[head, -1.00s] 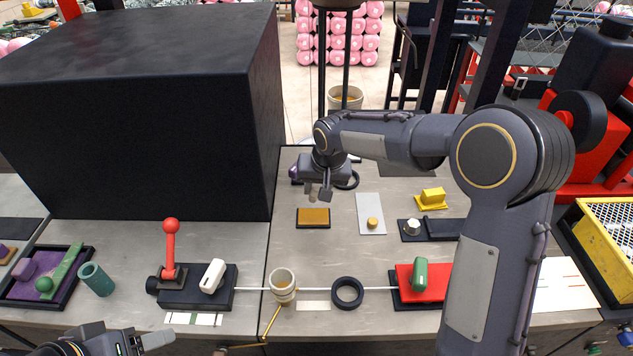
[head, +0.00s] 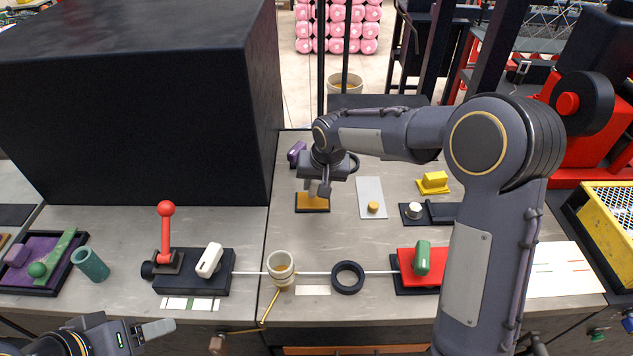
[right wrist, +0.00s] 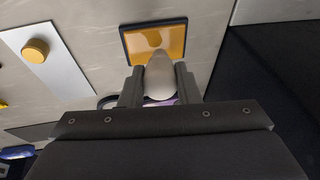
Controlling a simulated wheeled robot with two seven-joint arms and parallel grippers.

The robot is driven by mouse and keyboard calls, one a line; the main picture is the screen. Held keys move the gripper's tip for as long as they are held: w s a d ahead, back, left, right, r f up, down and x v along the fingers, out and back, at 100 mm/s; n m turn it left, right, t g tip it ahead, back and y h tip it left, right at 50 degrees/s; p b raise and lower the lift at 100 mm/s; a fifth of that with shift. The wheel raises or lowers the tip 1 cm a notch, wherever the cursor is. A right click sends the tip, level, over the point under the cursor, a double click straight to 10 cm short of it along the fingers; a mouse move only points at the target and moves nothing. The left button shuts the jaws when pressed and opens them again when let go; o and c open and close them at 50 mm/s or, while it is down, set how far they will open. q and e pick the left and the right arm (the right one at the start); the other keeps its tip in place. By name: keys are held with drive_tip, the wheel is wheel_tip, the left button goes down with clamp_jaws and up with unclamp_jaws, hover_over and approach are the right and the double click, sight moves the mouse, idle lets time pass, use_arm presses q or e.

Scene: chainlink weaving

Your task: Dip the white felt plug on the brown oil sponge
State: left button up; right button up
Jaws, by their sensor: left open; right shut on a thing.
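The brown oil sponge (head: 311,207) lies in a dark shallow tray on the table, in the middle of the head view. It also shows in the right wrist view (right wrist: 168,37). My right gripper (head: 319,190) is over the sponge's back part and hides some of it. It is shut on the white felt plug (right wrist: 158,77), a pale rounded piece between the fingers. In the right wrist view the plug's tip overlaps the sponge; I cannot tell whether they touch. My left gripper (head: 158,331) is open and empty at the lower left.
A grey plate with an orange disc (head: 373,207) lies right of the sponge. A purple object (head: 296,152) is behind it. A large black box (head: 135,110) stands at the left. In front are a cream cup (head: 281,268), a black ring (head: 347,278) and a red lever (head: 166,235).

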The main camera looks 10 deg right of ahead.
drive_tip(key=shift+f+b, duration=0.7)
idle(1.8)
drive_tip(key=shift+r, duration=0.15)
drive_tip(key=shift+r+p, duration=2.4)
drive_tip(key=shift+r, duration=1.05)
